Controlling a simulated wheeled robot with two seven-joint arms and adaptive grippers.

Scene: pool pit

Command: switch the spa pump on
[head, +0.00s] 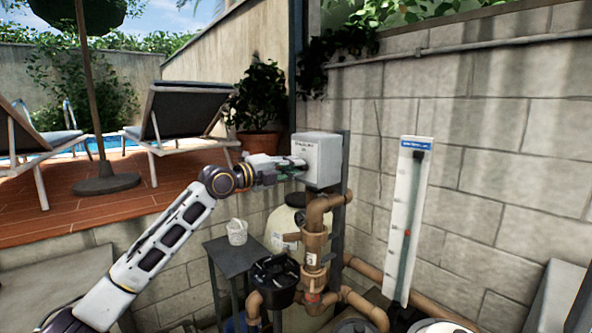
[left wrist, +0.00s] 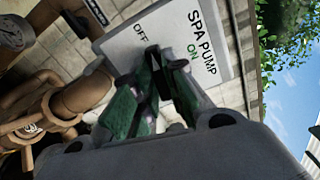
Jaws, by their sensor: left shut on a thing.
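The grey spa pump switch box (head: 320,150) is mounted on a dark post by the block wall. In the left wrist view its face (left wrist: 185,30) reads "SPA PUMP", with OFF and green ON labels, tilted in the picture. My left gripper (head: 298,168) is at the left side of the box, in front of its labelled face. In the left wrist view its green-padded fingers (left wrist: 160,80) are shut on the switch handle between the two labels. The fingers hide most of the handle, so I cannot tell which label it points to. My right gripper is out of view.
Brown pipes and a valve (head: 313,250) stand below the box, beside a black pump (head: 274,270). A small table (head: 232,260) holds a white bucket (head: 237,232). A tall white gauge board (head: 408,220) stands right. Loungers and a potted plant (head: 260,95) are behind.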

